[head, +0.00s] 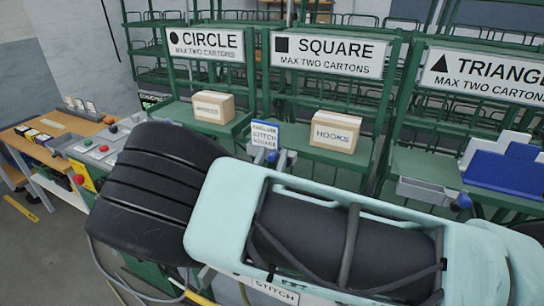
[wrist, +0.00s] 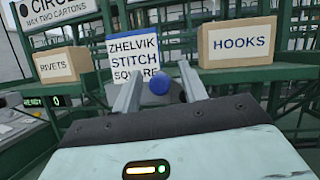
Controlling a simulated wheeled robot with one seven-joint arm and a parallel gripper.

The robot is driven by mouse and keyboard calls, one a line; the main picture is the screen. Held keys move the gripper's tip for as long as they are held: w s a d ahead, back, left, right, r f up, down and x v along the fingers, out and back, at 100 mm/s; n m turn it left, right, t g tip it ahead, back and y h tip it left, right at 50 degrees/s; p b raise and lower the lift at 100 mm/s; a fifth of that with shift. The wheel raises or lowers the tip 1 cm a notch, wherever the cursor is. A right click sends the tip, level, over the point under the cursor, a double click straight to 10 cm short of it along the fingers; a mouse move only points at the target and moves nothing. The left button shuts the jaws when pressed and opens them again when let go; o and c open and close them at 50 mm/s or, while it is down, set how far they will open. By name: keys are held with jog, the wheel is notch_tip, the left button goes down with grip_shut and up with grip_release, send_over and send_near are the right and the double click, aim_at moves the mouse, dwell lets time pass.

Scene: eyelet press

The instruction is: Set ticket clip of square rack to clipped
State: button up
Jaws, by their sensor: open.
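The square rack (head: 391,83) stands in the middle under a SQUARE sign. A white and blue ticket reading ZHELVIK STITCH SQUARE (wrist: 138,55) stands upright at its front; it also shows in the head view (head: 265,136). A round blue knob (wrist: 159,84) of the ticket clip sits just in front of the ticket's lower right part. My gripper (wrist: 161,90) is open, its two fingers on either side of the knob in the wrist view. I cannot tell whether they touch it. The clip's body is mostly hidden, and its setting cannot be told.
A HOOKS carton (head: 335,131) sits on the square rack's shelf, right of the ticket. A smaller carton (head: 213,107) sits on the circle rack. The triangle rack at right has a grey tray (head: 427,191) and a blue bin (head: 505,175). A control bench (head: 108,147) is at left.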

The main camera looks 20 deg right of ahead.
grip_shut()
jog(key=shift+a+n+t+y+p, duration=0.1)
jog(key=shift+n+t+y+p, duration=0.2)
jog(key=shift+n+p, duration=0.4)
jog(key=shift+w+f+n+y, duration=0.1)
jog(key=shift+f+n+y, duration=0.25)
jog(key=shift+n, duration=0.45)
grip_release()
jog(key=shift+a, duration=0.1)
